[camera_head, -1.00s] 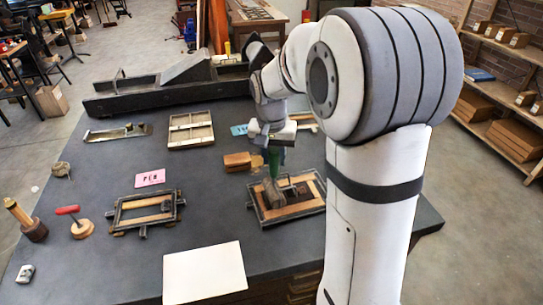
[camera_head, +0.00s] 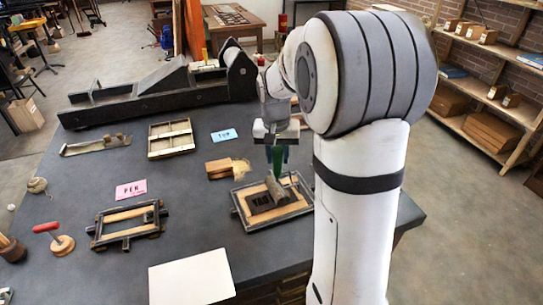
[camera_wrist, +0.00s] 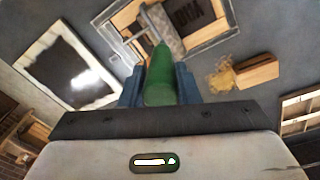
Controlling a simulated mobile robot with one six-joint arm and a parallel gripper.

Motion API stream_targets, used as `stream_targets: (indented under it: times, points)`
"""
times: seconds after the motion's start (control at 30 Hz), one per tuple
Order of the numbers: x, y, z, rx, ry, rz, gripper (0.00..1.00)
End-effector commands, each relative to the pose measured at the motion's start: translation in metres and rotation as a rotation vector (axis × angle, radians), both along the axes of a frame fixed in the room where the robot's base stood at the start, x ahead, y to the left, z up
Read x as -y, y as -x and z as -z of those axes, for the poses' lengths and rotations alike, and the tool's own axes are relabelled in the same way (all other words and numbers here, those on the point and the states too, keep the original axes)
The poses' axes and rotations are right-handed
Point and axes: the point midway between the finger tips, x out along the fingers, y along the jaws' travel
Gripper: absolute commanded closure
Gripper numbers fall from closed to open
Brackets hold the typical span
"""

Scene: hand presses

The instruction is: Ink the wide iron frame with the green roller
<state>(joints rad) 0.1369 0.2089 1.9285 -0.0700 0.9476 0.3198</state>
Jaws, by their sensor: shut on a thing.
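My gripper (camera_head: 276,148) is shut on the green handle of the roller (camera_wrist: 160,80), which points down. The grey roller drum (camera_head: 278,187) is at the right side of a dark lettered block (camera_head: 260,203) inside an iron frame (camera_head: 248,228) with wooden filling. The wrist view shows the drum (camera_wrist: 163,32) beside the dark block (camera_wrist: 188,14); whether it touches the surface is unclear. A second iron frame (camera_head: 127,236) with light wood bars lies to the left, by a pink card (camera_head: 131,190). I cannot tell from shape alone which frame is the wide one.
A white-edged slab with dark ink (camera_wrist: 70,65) shows in the wrist view. White paper (camera_head: 192,278) lies in front. A red-handled tool (camera_head: 60,244) stands at left.

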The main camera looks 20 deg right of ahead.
Motion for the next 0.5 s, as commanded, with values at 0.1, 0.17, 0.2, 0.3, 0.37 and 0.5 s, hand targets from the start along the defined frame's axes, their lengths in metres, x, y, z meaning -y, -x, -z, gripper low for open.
stream_targets:
  times: [0.1, 0.17, 0.2, 0.3, 0.37, 0.5]
  points:
    - [0.003, 0.000, 0.000, 0.000, 0.000, 0.000, 0.91]
    - [0.004, 0.000, 0.000, 0.000, 0.000, -0.001, 0.91]
    - [0.006, -0.001, 0.000, 0.000, 0.000, 0.000, 0.91]
    - [0.013, -0.001, 0.000, -0.001, -0.001, 0.002, 0.91]
    - [0.017, -0.001, 0.000, -0.001, -0.001, 0.002, 0.91]
    - [0.029, -0.001, 0.000, -0.001, -0.001, 0.002, 0.91]
